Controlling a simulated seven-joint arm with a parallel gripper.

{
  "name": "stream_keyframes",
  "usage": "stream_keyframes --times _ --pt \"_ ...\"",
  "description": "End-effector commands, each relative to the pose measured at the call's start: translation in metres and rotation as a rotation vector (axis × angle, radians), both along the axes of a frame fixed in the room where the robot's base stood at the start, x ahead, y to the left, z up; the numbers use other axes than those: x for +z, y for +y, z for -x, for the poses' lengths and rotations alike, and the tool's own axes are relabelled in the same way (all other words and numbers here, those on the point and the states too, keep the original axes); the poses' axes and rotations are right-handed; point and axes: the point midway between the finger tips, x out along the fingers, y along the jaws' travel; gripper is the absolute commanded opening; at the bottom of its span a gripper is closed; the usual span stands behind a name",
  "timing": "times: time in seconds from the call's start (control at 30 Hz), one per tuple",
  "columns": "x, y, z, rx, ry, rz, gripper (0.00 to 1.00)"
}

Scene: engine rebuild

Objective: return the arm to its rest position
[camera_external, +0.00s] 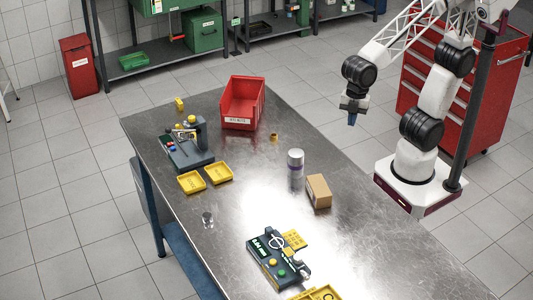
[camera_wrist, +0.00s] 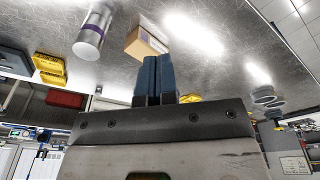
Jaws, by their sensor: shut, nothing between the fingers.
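A cardboard box (camera_external: 318,191) and a grey can (camera_external: 295,168) stand mid-table. A red bin (camera_external: 243,103), yellow trays (camera_external: 192,182) and a fixture (camera_external: 188,147) are further left. Another fixture (camera_external: 275,258) is near the front. A red tool cabinet (camera_external: 500,90) stands behind my arm.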

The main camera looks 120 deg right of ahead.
Motion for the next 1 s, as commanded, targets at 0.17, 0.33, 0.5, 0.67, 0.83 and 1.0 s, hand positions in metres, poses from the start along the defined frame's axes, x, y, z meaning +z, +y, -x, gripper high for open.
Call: stream_keyframes --times 0.17,0.33,0.5,0.67,0.83,1.0 --pt "0.007 -0.015 0.05 -0.23 -0.023 -0.006 0.0" --pt "0.008 -0.027 0.093 -0.448 -0.046 -0.019 0.0" --pt "0.004 -0.035 0.126 -0.62 -0.064 -0.034 0.0" --pt "0.002 -0.039 0.142 -0.706 -0.075 -0.043 0.0" --pt "0.0 -0.04 0.146 -0.729 -0.076 -0.045 0.0" --pt "0.0 -0.04 0.145 -0.728 -0.076 -0.045 0.0"
